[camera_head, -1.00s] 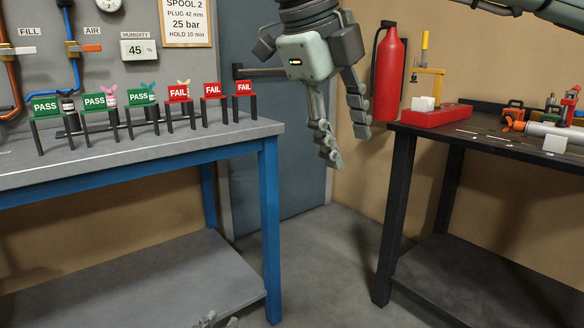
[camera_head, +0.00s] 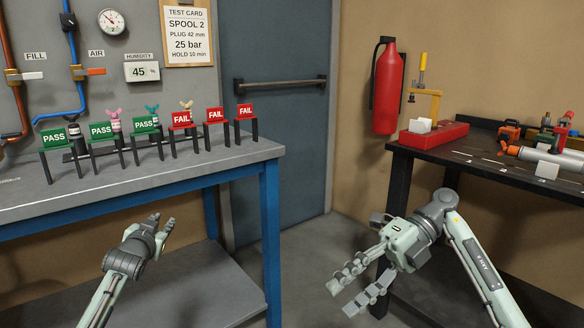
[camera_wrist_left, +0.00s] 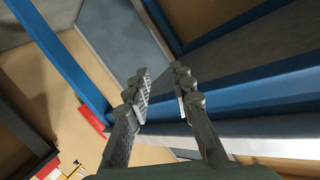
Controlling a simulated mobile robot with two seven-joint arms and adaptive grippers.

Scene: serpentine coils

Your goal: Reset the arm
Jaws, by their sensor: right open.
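My left gripper (camera_head: 161,222) is in front of the left bench, below its top edge in the head view, with its fingers pointing up and away. The left wrist view shows its two fingers (camera_wrist_left: 163,92) apart with nothing between them. My right gripper (camera_head: 343,294) is low over the floor between the two benches. Its fingers are spread, empty, and point down to the left. Neither gripper appears to touch anything.
The left bench (camera_head: 120,185) carries green PASS and red FAIL signs. The dark right bench (camera_head: 465,168) stands close behind my right arm, holding a red block (camera_head: 433,135) and fittings. A fire extinguisher (camera_head: 388,88) hangs on the wall. Floor between the benches is open.

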